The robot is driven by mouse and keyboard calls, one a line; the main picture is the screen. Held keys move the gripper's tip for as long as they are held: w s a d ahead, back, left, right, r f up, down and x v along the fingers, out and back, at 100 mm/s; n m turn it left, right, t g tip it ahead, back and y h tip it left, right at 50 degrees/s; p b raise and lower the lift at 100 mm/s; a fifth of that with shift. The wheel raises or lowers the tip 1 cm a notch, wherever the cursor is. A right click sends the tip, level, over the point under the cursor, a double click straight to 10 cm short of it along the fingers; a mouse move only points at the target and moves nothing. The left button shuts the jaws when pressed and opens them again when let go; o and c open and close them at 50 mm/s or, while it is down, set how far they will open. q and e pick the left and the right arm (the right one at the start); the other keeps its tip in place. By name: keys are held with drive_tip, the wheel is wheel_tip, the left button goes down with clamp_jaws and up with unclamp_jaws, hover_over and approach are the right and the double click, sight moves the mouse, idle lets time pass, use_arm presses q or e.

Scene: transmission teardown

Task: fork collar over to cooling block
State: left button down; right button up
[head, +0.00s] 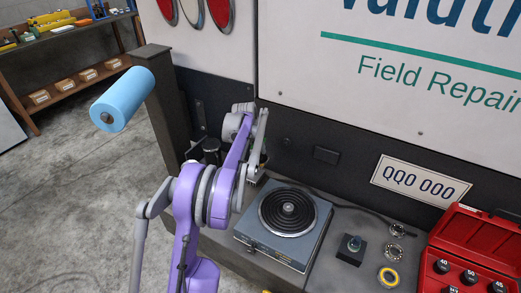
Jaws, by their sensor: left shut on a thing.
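My left gripper (257,168) is behind my purple arm, at the back left of the hot plate and near the dark panel. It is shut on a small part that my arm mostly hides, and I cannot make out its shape. I cannot pick out the fork collar for certain. A black square block (349,254) with a teal knob on top stands right of the hot plate. I cannot tell whether it is the cooling block. My right gripper is not in view.
A grey hot plate (266,243) with a round ribbed top stands on the bench. Metal rings (393,254) and a yellow ring (388,277) lie to its right. An open red socket case (456,244) is at the far right. A blue roll (122,99) sticks out from a post.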

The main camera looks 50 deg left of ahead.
use_arm(q)
drive_tip(key=w+a+p, duration=0.1)
drive_tip(key=a+p, duration=0.1)
drive_tip(key=a, duration=0.4)
drive_tip(key=shift+w+a, duration=0.2)
drive_tip(key=shift+a, duration=0.05)
idle(0.6)
drive_tip(key=shift+a, duration=0.1)
idle(0.4)
drive_tip(key=shift+f+b, duration=2.25)
drive_tip(key=shift+f, duration=2.45)
drive_tip(key=shift+f+b, duration=0.75)
drive_tip(key=shift+f, duration=0.65)
